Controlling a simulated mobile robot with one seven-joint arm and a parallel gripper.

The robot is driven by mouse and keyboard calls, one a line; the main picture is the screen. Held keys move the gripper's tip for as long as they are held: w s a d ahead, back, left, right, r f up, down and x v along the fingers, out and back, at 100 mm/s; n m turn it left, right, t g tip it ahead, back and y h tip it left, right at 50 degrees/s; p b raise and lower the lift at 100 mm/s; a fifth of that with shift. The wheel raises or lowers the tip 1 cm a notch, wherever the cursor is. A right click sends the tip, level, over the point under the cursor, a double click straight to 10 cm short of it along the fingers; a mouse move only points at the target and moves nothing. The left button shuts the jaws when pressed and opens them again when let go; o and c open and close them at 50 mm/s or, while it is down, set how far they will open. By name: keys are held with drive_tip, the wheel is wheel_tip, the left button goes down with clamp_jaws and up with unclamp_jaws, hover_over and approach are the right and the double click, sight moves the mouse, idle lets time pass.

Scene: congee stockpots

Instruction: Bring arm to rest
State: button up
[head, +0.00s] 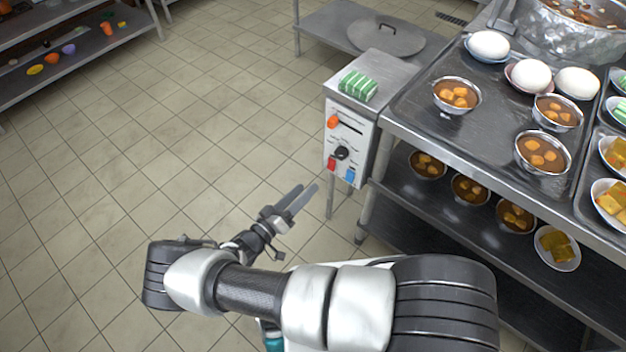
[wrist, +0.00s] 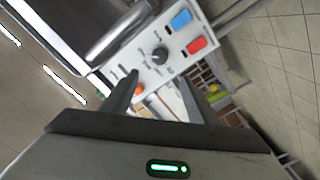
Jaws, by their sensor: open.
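My gripper (head: 301,198) is out over the tiled floor, left of the steel table, with its two fingers apart and nothing between them. My arm reaches from the bottom right to the left and bends back toward the control box. In the wrist view, the gripper's fingers (wrist: 160,97) frame part of the control panel (wrist: 165,60), with a gap of floor and panel between them. The control box (head: 347,143) stands beyond the fingertips in the head view, apart from them as far as I can tell.
The steel table (head: 420,118) at the right bears bowls of soup (head: 457,95) and white buns (head: 488,45), with more bowls on its lower shelf. Green striped packets (head: 358,85) lie on the control box. A shelf (head: 75,57) stands at the far left. The floor (head: 130,130) between is clear.

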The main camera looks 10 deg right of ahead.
drive_tip(key=shift+s+a, duration=0.4)
drive_tip(key=s+d+r+m+g+y, duration=0.15)
drive_tip(key=r+g, duration=0.25)
drive_tip(key=r, duration=0.5)
drive_tip(key=s+d+r+m+g+y, duration=0.1)
drive_tip(key=d+r+g+y, duration=0.3)
drive_tip(key=r, duration=0.6)
drive_tip(key=s+d+r+m+g+y, duration=0.1)
drive_tip(key=r+m+g, duration=0.1)
drive_tip(key=r+g, duration=0.5)
drive_tip(key=s+d+r+n+t+y, duration=0.2)
drive_tip(key=s+d+r+t+y, duration=0.15)
drive_tip(key=s+r, duration=0.6)
drive_tip(key=s+d+r+n+t+y, duration=0.35)
drive_tip(key=s+r, duration=0.25)
drive_tip(key=r, duration=0.6)
wheel_tip(320, 180, up, 21)
drive_tip(key=p, duration=2)
drive_tip(key=shift+a+f+m+t+h, duration=0.2)
drive_tip(key=shift+a+m+t+h, duration=0.15)
drive_tip(key=shift+a+m+t, duration=0.1)
